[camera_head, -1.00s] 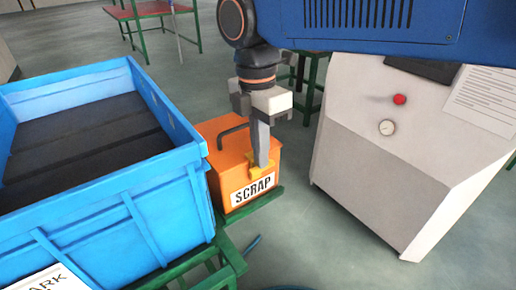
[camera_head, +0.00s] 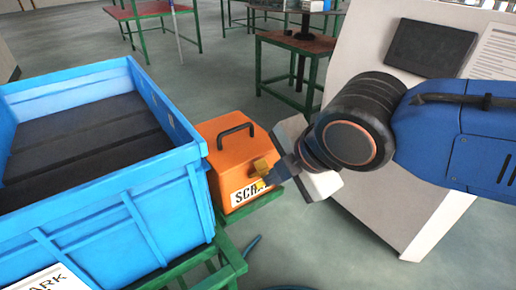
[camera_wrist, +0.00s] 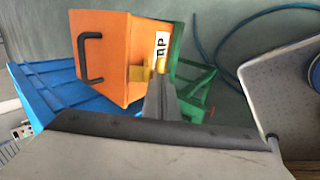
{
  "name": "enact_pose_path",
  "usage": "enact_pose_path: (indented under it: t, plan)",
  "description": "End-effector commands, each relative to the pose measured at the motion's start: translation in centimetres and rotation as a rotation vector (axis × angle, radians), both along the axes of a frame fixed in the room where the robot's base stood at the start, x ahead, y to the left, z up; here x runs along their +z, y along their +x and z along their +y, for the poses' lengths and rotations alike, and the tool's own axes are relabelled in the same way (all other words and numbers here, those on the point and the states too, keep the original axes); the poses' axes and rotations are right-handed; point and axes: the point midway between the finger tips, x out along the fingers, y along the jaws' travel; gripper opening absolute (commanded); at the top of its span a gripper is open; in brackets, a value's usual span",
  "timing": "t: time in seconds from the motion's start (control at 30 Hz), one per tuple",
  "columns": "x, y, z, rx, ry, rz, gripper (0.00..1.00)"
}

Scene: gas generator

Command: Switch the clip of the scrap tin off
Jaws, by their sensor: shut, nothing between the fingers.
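The orange scrap tin (camera_head: 232,160) stands beside the blue cart, with a black handle on its lid and a white label on its front. Its yellow clip (camera_head: 261,166) is at the front edge of the lid; in the wrist view the clip (camera_wrist: 139,73) shows by the label. My gripper (camera_head: 272,180) is shut and empty, reaching in from the right with its tips at the clip and over the label's right part. In the wrist view the fingertips (camera_wrist: 159,84) are close beside the clip; I cannot tell whether they touch it.
The blue cart (camera_head: 105,205) stands directly left of the tin. A green frame (camera_head: 222,255) is beneath the tin. A white cabinet (camera_head: 365,215) stands to the right, behind my arm. A table (camera_head: 296,42) is at the back. Open floor lies between tin and table.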

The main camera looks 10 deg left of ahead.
Motion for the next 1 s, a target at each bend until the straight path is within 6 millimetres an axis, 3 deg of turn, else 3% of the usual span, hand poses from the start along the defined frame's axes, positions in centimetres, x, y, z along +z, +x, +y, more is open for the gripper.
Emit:
enact_pose_path:
  t: [0.47, 1.0]
  plan:
    - [-0.7, -0.2, -0.3, -0.001, 0.015, -0.013, 0.0]
    - [-0.4, 0.9, 1.0, -0.001, 0.017, -0.016, 0.0]
